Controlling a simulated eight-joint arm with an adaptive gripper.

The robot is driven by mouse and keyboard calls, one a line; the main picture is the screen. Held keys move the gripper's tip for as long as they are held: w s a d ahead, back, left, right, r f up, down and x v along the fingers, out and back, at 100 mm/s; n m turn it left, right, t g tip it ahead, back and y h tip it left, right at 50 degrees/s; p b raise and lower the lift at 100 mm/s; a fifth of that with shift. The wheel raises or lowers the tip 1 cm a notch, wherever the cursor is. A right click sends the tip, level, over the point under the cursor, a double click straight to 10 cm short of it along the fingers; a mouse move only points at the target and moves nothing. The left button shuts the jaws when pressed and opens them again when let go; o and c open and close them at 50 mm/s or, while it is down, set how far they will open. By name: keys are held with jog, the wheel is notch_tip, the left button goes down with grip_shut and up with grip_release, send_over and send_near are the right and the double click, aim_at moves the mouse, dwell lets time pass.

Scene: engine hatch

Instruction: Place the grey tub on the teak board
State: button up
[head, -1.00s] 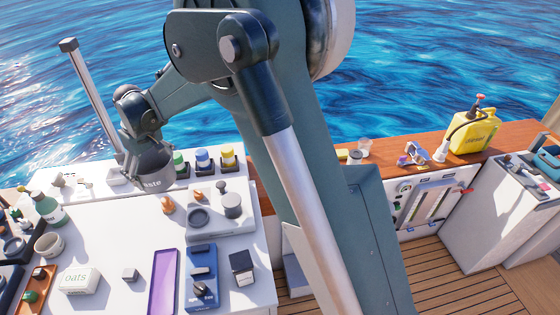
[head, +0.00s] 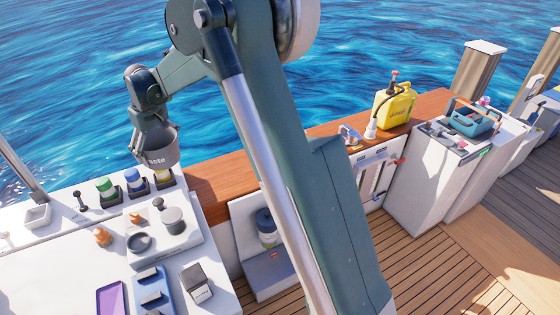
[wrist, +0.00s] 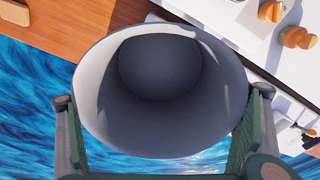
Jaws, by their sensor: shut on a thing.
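The grey tub (head: 161,156), with dark lettering ending in "aste", hangs upright in my gripper (head: 153,138). In the head view it overlaps the yellow jar at the counter's back edge. The wrist view looks into the tub (wrist: 160,70), which appears empty; my gripper's fingers (wrist: 163,98) press on its two sides. The reddish-brown teak board (head: 217,178) runs along the rail to the right of the tub. In the wrist view the board (wrist: 62,28) shows at upper left, apart from the tub. My arm hides part of the board.
A green-capped jar (head: 106,190) and a blue-capped jar (head: 135,183) stand near the tub. A yellow jerrycan (head: 394,104) stands farther along the board. The board's near left stretch looks clear.

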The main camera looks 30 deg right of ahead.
jog(key=w+d+m+b, duration=0.1)
jog(key=w+d+m, duration=0.1)
jog(key=d, duration=1.3)
jog(key=w+d+m+b, duration=0.2)
jog(key=d, duration=1.2)
notch_tip(320, 180, down, 17)
jog(key=shift+s+r, duration=0.15)
jog(key=shift+f+b, duration=0.35)
jog(key=shift+f, duration=2.75)
jog(key=shift+f+b, duration=0.3)
jog(key=shift+f, duration=1.6)
jog(key=shift+f, duration=0.15)
